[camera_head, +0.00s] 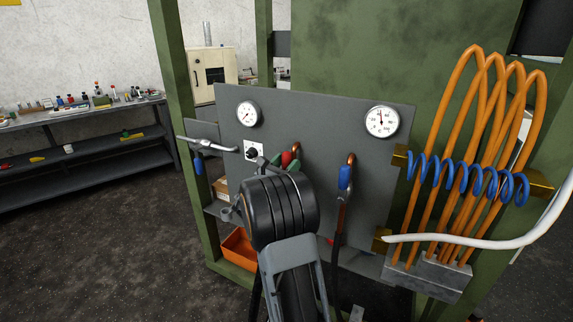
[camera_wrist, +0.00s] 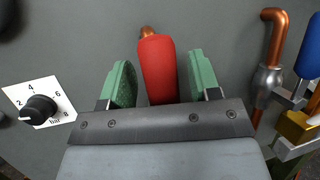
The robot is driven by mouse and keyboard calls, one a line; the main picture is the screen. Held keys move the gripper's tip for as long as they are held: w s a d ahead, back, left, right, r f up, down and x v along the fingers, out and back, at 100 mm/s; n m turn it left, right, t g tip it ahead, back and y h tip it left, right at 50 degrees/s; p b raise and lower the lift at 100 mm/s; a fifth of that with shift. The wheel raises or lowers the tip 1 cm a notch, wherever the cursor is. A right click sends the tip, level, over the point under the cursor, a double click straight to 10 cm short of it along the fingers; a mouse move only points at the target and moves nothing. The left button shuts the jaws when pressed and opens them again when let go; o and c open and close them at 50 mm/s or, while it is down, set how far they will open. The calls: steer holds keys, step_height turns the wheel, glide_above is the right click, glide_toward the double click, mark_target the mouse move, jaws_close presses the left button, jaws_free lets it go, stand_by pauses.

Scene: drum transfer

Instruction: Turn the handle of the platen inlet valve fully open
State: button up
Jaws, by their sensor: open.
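A red valve handle (camera_wrist: 158,70) stands out from the grey panel, with a copper pipe end (camera_wrist: 147,32) just above it. My gripper (camera_wrist: 162,66) is open, with one green finger on each side of the red handle. A gap shows at the left finger, and a narrower one at the right; no clear grip is visible. In the head view the red handle (camera_head: 287,158) shows only in part, between the green fingertips of my gripper (camera_head: 284,162) and above my dark wrist. No label shows which valve is the platen inlet.
A blue handle (camera_head: 345,178) on a pipe stands right of my wrist; another blue handle (camera_head: 199,165) hangs at the panel's left edge. A black bar knob (camera_wrist: 40,109) is left of my fingers. Two gauges sit above. Orange tubes (camera_head: 490,150) and a white hose (camera_head: 470,243) are at right.

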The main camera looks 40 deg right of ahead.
steer(key=b+v, duration=0.1)
steer(key=v, duration=1.2)
steer(key=shift+a, duration=0.4)
